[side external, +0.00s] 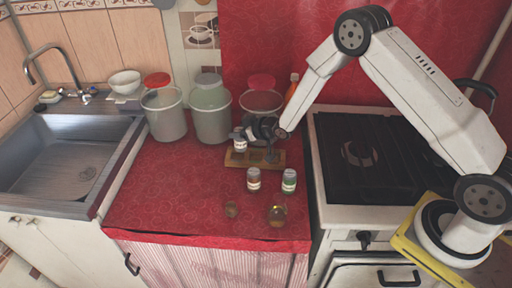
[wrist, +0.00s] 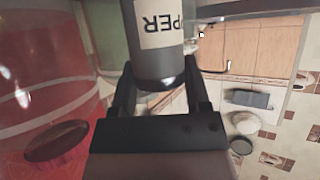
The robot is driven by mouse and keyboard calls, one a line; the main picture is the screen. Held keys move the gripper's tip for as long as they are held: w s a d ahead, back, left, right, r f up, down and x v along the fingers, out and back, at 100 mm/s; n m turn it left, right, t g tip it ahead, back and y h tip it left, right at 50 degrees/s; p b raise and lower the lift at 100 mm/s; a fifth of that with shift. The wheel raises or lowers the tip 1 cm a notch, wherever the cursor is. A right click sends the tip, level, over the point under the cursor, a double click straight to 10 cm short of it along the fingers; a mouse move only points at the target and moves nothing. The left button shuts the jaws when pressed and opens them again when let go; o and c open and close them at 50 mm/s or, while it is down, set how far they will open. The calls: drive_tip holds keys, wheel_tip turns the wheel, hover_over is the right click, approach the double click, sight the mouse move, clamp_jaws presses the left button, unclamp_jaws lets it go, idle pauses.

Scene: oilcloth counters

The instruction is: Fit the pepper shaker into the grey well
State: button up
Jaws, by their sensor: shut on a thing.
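The pepper shaker (wrist: 158,45) is between the two fingers of my gripper (wrist: 162,85) in the wrist view. It has a dark grey body and a white label with black letters, partly cut off by the frame. In the side view my gripper (side external: 250,136) is shut on the shaker (side external: 240,146), above the left part of a wooden rack (side external: 234,160). I cannot tell whether the shaker touches the rack. A dark grey shape (side external: 271,156) shows at the rack's right part; I cannot make out clearly which well is grey.
Two small labelled jars, one reddish (side external: 253,179) and one green (side external: 289,181), stand in front of the rack. A brown round thing (side external: 231,210) and an amber one (side external: 277,216) lie nearer the edge. Large canisters (side external: 211,112) stand behind. The red counter's left front is clear.

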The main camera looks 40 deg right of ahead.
sight(237, 141)
drive_tip(key=shift+w+f, duration=0.75)
drive_tip(key=shift+f, duration=0.1)
drive_tip(key=shift+w+f, duration=0.25)
drive_tip(key=shift+f, duration=1.6)
drive_tip(key=shift+f, duration=0.1)
drive_tip(key=o, duration=1.3)
